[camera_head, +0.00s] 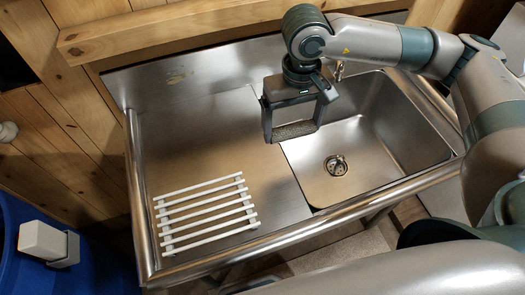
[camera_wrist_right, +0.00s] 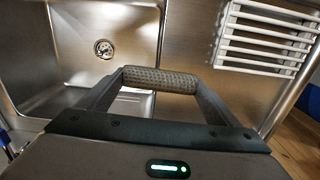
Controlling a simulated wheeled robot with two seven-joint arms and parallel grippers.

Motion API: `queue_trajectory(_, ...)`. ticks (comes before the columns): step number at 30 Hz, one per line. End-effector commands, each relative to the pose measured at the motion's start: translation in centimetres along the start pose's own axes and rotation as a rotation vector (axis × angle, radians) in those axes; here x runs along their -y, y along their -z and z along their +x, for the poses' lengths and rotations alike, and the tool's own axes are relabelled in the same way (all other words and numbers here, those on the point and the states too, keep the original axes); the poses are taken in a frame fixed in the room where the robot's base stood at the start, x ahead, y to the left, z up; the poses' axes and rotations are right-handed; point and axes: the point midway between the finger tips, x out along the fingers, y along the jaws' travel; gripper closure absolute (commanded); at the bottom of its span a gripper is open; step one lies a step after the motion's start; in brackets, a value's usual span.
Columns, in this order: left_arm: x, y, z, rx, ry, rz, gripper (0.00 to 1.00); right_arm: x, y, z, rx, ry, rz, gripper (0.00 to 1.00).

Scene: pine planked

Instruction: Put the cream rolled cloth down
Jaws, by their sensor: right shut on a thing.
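The cream rolled cloth (camera_wrist_right: 156,79) shows in the right wrist view as a textured roll lying crosswise between my fingertips. It also shows in the head view (camera_head: 293,131), where it looks grey. My right gripper (camera_head: 294,132) is shut on its two ends. In the head view the gripper points down over the steel sink unit (camera_head: 225,130), by the left edge of the basin. I cannot tell how high the cloth is above the steel. My left gripper does not show.
The basin (camera_head: 375,125) with its drain (camera_head: 336,165) is to the right. A white slatted rack (camera_head: 205,214) lies on the drainboard's front left. The drainboard between rack and back wall is clear. A wooden rail (camera_head: 165,30) runs behind. A blue bin (camera_head: 25,265) stands at the lower left.

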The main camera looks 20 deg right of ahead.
Motion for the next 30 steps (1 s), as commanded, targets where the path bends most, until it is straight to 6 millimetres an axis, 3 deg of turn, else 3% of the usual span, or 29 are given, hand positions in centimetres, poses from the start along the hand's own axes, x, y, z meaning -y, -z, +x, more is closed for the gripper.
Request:
queue_trajectory(1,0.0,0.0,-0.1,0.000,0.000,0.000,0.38,0.1,-0.2,0.0,0.001,0.000,-0.003,0.37)
queue_trajectory(6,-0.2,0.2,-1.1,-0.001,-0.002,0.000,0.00,1.0,-2.2,0.2,0.006,-0.004,-0.019,0.37)
queue_trajectory(12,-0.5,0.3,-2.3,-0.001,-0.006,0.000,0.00,2.2,-5.4,0.4,0.005,-0.003,-0.035,0.37)
queue_trajectory(16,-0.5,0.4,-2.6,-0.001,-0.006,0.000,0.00,2.6,-6.5,0.5,0.002,0.000,-0.036,0.37)
queue_trajectory(30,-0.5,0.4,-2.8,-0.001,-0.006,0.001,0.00,2.8,-6.2,0.8,0.001,0.001,-0.033,0.37)
